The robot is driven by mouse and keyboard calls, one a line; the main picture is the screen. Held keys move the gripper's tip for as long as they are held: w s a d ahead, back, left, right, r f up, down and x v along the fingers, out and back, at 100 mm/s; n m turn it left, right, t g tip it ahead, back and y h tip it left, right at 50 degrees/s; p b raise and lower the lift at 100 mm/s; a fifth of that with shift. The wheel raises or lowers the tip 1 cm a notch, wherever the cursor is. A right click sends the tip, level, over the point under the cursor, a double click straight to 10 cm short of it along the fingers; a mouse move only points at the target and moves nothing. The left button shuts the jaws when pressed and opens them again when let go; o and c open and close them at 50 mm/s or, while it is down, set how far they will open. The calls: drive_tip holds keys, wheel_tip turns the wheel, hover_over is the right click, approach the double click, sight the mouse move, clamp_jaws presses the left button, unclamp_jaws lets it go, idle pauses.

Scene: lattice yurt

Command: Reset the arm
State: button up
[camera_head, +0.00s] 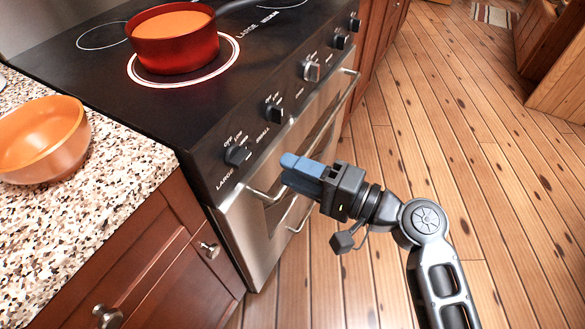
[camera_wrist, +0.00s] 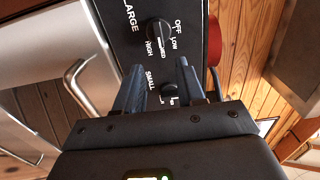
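My gripper (camera_head: 288,163) is in front of the stove's front panel, above the oven door handle, with its blue fingers pointing at the panel. In the wrist view the two fingers (camera_wrist: 158,76) stand apart with nothing held between them. A black knob (camera_wrist: 162,38) marked off, low, med and high shows beyond the fingertips. Part of another knob (camera_wrist: 168,92) shows between the fingers. In the head view the nearest knob (camera_head: 237,155) is left of the fingertips, and another knob (camera_head: 274,112) is above them. I cannot tell whether the fingers touch the panel.
A red pot (camera_head: 174,42) with orange contents stands on a bright-ringed burner of the black stovetop (camera_head: 80,63). An orange bowl (camera_head: 42,140) sits on the speckled counter (camera_head: 120,185). The oven handle (camera_head: 330,118) juts out near my gripper. The wooden floor (camera_head: 440,120) at right is clear.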

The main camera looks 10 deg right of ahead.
drive_tip(key=s+d+f+t+h+p, duration=0.1)
drive_tip(key=s+d+f+h, duration=0.35)
drive_tip(key=s, duration=0.35)
drive_tip(key=s+d+f+t+h+p, duration=0.1)
drive_tip(key=s+d+f+h, duration=0.35)
drive_tip(key=s, duration=0.45)
drive_tip(key=s+d+r+n+t+h+p, duration=0.1)
drive_tip(key=s+d+r+n+h, duration=0.1)
drive_tip(key=s+r, duration=0.5)
drive_tip(key=s+d+r+n+h, duration=0.3)
drive_tip(key=s+d+r+n, duration=0.1)
drive_tip(key=s+r, duration=0.4)
drive_tip(key=shift+s+r+n+t+p, duration=0.15)
drive_tip(key=shift+s+n+t+p, duration=0.25)
drive_tip(key=shift+s+n, duration=0.45)
